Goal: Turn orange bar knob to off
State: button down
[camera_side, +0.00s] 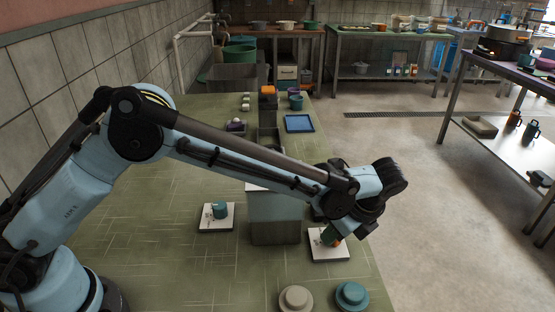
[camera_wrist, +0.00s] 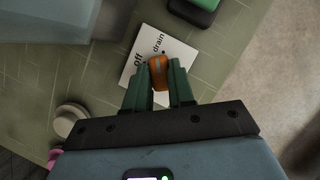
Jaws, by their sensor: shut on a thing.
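The orange bar knob (camera_wrist: 158,73) stands on a white plate (camera_wrist: 133,67) marked "off" and "drain" in the wrist view. The knob's bar lies between the two green fingers of my gripper (camera_wrist: 160,82), which is shut on it. In the side view my gripper (camera_side: 331,237) reaches down to the white plate (camera_side: 328,256) at the right of the table, and the knob is mostly hidden by the fingers. "Off" is printed left of the knob and "drain" above it in the wrist view.
A grey metal box (camera_side: 274,219) stands just left of the plate. Another white plate with a teal knob (camera_side: 219,210) lies farther left. A beige round piece (camera_side: 296,299) and a teal one (camera_side: 351,296) sit at the front. The table's right edge is close.

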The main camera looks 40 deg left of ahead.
jog(key=n+g, duration=0.1)
jog(key=n, duration=0.1)
jog(key=n+g, duration=0.1)
jog(key=n, duration=0.1)
jog(key=shift+w+n, duration=0.2)
jog(key=shift+n, duration=0.2)
jog(key=n+g, duration=0.1)
jog(key=n, duration=0.1)
jog(key=n+h, duration=0.1)
jog(key=n, duration=0.2)
jog(key=shift+w+n+g, duration=0.1)
jog(key=shift+n+g, duration=0.2)
jog(key=shift+g, duration=0.1)
dwell(0.4)
jog(key=c, duration=1)
grip_release()
jog(key=shift+o, duration=0.2)
jog(key=shift+r, duration=0.1)
